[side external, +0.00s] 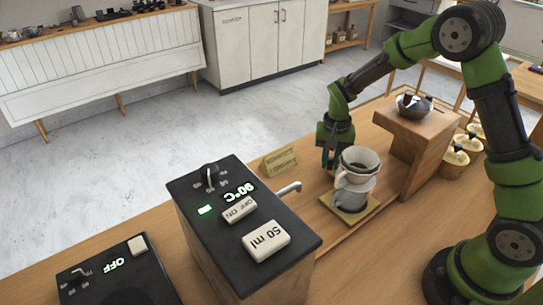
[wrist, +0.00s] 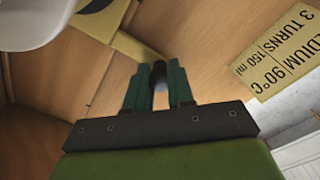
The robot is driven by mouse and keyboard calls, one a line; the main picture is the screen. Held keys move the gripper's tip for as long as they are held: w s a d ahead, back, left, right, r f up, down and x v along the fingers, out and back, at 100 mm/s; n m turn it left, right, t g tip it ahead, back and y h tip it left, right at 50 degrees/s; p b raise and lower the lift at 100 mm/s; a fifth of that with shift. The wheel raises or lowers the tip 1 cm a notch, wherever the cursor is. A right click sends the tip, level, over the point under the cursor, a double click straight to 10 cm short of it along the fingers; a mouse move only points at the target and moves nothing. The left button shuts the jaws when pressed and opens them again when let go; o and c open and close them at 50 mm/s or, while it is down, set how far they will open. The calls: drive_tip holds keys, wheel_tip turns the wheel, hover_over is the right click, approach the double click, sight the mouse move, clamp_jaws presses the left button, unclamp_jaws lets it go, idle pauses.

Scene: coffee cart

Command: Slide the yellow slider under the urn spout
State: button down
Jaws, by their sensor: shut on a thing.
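The yellow slider (side external: 373,206) is a flat plate on the wooden counter, carrying a glass vessel with a white dripper (side external: 358,168) on top. Its corner also shows at the upper left of the wrist view (wrist: 98,22). The urn (side external: 247,228) has a black top, and its silver spout (side external: 289,188) points right, ending left of the slider and apart from it. My gripper (side external: 331,163) is low behind the dripper. In the wrist view my gripper (wrist: 159,90) is shut on a small dark knob (wrist: 159,70), apparently the slider's handle; how it joins the plate is unclear.
A yellow label card (side external: 279,163) stands behind the spout. A wooden stand (side external: 418,135) with a metal bowl is to the right. Several yellow-lidded jars (side external: 455,160) stand beyond it. A black unit reading OFF (side external: 118,276) is at the lower left. Counter between spout and slider looks clear.

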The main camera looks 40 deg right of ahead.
drive_tip(key=a, duration=1.8)
drive_tip(key=shift+a+r, duration=0.1)
drive_tip(key=shift+a, duration=0.25)
drive_tip(key=shift+a, duration=0.1)
drive_tip(key=c, duration=1)
unclamp_jaws()
drive_tip(key=shift+d, duration=0.2)
wheel_tip(320, 180, up, 17)
drive_tip(key=shift+f, duration=0.1)
